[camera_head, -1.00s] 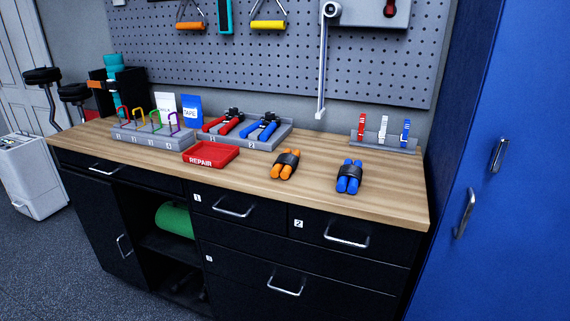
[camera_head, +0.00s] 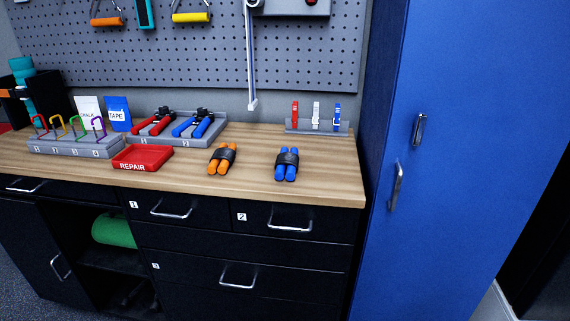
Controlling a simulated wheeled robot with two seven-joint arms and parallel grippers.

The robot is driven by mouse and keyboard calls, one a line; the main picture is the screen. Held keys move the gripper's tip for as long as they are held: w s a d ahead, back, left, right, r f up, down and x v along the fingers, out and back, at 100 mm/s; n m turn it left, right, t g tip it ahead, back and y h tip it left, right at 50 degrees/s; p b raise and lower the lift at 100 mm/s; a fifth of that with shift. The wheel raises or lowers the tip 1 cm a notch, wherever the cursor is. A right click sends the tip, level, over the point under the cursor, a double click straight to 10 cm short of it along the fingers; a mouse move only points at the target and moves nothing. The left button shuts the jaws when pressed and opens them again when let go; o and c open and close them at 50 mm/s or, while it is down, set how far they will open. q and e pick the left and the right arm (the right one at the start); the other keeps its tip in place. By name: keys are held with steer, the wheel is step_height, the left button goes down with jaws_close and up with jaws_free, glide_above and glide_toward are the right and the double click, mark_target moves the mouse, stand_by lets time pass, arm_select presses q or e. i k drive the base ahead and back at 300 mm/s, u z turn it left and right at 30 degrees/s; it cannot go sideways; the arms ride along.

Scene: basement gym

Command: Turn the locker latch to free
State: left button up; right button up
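The blue locker (camera_head: 470,180) stands at the right of the head view, to the right of the workbench. Its door looks shut. A small silver latch (camera_head: 419,129) sits on the door, looking close to upright with a slight tilt. A longer silver handle (camera_head: 396,186) is mounted below it and slightly to the left. Neither of my grippers is in view, and nothing touches the latch or the handle.
The wooden workbench (camera_head: 330,190) with black drawers stands left of the locker. It holds a red REPAIR tray (camera_head: 143,158), orange grips (camera_head: 222,158), blue grips (camera_head: 287,164) and a rack (camera_head: 317,129). A dark opening (camera_head: 545,250) lies right of the locker.

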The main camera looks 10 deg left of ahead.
mark_target(419, 126)
steer(key=z, duration=0.1)
steer(key=k, duration=1)
steer(key=u, duration=1.1)
steer(key=i, duration=0.95)
steer(key=z, duration=0.55)
steer(key=i, duration=0.7)
steer(key=z, duration=0.6)
